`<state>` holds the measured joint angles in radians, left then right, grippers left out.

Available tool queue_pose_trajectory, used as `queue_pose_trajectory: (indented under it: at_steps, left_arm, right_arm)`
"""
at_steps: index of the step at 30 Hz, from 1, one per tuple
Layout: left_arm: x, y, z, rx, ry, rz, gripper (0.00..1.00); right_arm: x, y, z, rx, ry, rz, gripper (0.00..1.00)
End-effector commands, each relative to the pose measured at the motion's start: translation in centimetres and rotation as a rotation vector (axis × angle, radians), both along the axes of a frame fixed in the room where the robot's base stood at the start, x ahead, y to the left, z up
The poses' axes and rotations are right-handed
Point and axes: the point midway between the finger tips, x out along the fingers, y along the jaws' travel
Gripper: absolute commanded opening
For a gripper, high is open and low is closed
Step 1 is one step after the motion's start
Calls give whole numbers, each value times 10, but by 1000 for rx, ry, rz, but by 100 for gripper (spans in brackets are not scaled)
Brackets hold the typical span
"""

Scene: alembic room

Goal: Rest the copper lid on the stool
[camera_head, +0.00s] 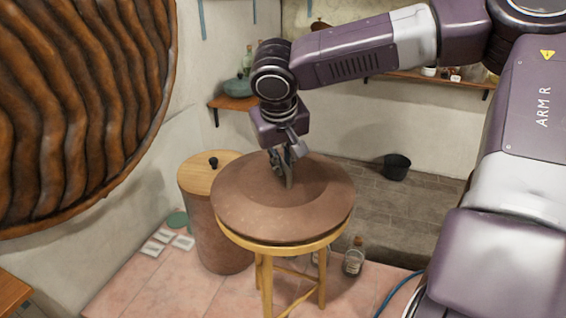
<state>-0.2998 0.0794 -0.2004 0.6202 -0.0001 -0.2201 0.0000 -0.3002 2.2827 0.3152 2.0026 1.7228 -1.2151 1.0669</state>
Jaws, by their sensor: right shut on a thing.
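The copper lid (239,212) is a wide, round, brown disc with a shallow sunken middle. It lies about level over the top of the wooden stool (290,246), covering most of the seat; only the seat's front rim and legs show. Whether the lid touches the seat all round I cannot tell. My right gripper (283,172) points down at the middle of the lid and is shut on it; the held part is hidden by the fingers. My left gripper is not in view.
A brown bin with a wooden top (205,175) stands close behind the stool at left. Glass bottles (353,258) stand on the tiles at right. A dark bucket (397,166) sits farther back. A large ribbed brown object (75,110) fills the upper left. A corner shelf (232,102) holds a pot.

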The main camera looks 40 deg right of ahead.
Motion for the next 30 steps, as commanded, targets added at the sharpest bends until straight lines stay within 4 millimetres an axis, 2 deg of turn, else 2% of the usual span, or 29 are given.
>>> queue_pose_trajectory:
  at_steps: [1,2,7,17,20,30]
  left_arm:
    - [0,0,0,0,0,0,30]
    - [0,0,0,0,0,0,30]
    - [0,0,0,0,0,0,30]
    - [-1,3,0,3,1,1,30]
    - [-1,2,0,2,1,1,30]
    - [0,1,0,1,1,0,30]
  right_arm:
    - [1,0,1,-1,-3,1,0]
    - [1,0,1,-1,-3,1,11]
    - [0,0,0,0,-1,0,28]
    - [-1,1,2,0,2,1,28]
    - [-4,5,13,0,-1,0,28]
    - [-22,26,78,-2,-5,0,28]
